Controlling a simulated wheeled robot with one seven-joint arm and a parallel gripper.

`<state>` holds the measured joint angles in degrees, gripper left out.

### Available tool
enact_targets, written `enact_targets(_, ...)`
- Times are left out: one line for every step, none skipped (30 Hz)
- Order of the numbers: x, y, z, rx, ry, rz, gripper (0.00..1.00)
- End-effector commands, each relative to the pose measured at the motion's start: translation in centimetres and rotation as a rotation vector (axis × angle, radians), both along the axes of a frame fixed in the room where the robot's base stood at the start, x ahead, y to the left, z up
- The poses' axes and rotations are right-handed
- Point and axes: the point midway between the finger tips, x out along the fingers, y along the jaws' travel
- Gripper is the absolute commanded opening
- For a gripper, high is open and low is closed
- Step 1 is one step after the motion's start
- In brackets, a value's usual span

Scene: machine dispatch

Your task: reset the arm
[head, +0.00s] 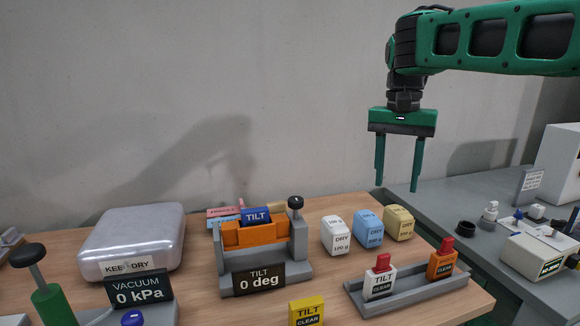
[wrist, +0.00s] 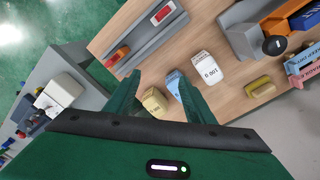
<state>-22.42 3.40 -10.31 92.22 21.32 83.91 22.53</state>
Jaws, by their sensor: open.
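My green arm reaches in from the upper right of the head view. My gripper (head: 397,188) hangs pointing down, above the right end of the wooden table (head: 335,212). Its two fingers are apart with nothing between them. In the wrist view the gripper (wrist: 158,85) is also open. The tan block (wrist: 154,103) shows between the fingers in the wrist view only by line of sight.
The orange TILT fixture (head: 250,235), a silver KEEP DRY case (head: 132,235) and a VACUUM display (head: 139,289) stand left. A grey bench (head: 460,205) adjoins at right.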

Motion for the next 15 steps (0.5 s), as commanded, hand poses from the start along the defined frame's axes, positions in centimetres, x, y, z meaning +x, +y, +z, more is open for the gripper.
enact_targets(-1.9,-3.0,-0.8,-0.002,0.003,-0.012,0.49)
enact_targets(-2.9,-4.5,-1.4,-0.004,0.004,-0.014,0.49)
enact_targets(-4.4,-6.5,-2.3,-0.007,0.006,-0.016,0.49)
enact_targets(-5.6,-7.8,-2.9,-0.007,0.007,-0.016,0.49)
enact_targets(-6.9,-9.1,-3.6,-0.006,0.008,-0.016,0.49)
enact_targets(-8.6,-10.7,-4.6,-0.006,0.009,-0.017,0.49)
enact_targets(-10.0,-11.7,-5.4,-0.004,0.012,-0.018,0.49)
enact_targets(-11.4,-12.7,-6.2,-0.002,0.012,-0.018,0.49)
enact_targets(-13.3,-13.9,-7.3,0.001,0.014,-0.019,0.49)
enact_targets(-14.7,-14.7,-8.1,0.005,0.015,-0.019,0.49)
enact_targets(-16.2,-15.5,-9.0,0.007,0.015,-0.02,0.49)
enact_targets(-18.2,-16.3,-10.2,0.013,0.015,-0.02,0.49)
enact_targets(-19.7,-16.7,-11.1,0.017,0.016,-0.019,0.49)
enact_targets(-21.1,-17.1,-12.1,0.021,0.014,-0.019,0.49)
enact_targets(-23.0,-17.5,-13.2,0.027,0.014,-0.019,0.49)
